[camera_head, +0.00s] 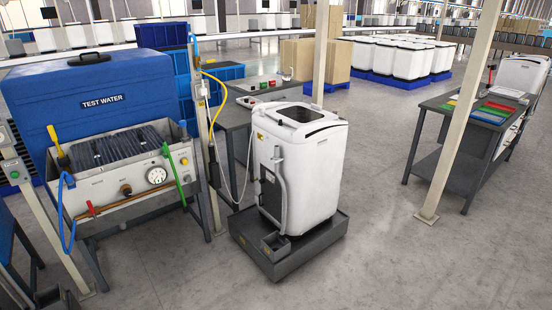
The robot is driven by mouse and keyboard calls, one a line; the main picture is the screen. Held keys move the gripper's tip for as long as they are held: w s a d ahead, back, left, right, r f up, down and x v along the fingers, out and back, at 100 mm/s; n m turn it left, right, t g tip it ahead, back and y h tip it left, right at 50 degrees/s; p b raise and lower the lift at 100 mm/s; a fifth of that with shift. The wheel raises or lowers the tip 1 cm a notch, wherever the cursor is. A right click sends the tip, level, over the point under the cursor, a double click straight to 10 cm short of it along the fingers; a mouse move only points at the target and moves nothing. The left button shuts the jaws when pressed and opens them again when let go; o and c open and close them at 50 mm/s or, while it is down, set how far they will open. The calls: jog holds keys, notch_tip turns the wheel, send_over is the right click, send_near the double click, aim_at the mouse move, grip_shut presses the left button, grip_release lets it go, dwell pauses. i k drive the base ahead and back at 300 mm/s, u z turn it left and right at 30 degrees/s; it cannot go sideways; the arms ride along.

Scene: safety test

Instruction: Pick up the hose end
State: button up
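Several hoses show, and I cannot tell which one has the hose end meant. A grey hose (283,195) runs down the front corner of a white top-loading washer (320,175), its lower part near a small grey box (275,243). A blue hose (62,205) hangs in a loop at the left of the test water bench and drops down its front. A yellow hose (223,92) curves beside the post, with a thin pale hose (222,165) hanging near it. My gripper is not in view.
The washer stands on a dark low platform (320,248). The bench has a blue TEST WATER tank (95,95), a gauge (156,176) and valves. Posts stand at left and right (460,115). A dark table (450,150) stands at right. The front right floor is clear.

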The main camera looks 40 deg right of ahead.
aim_at(277, 157)
jog(key=k, duration=0.65)
jog(key=u, duration=0.55)
jog(key=i, duration=2.05)
jog(key=z, duration=0.55)
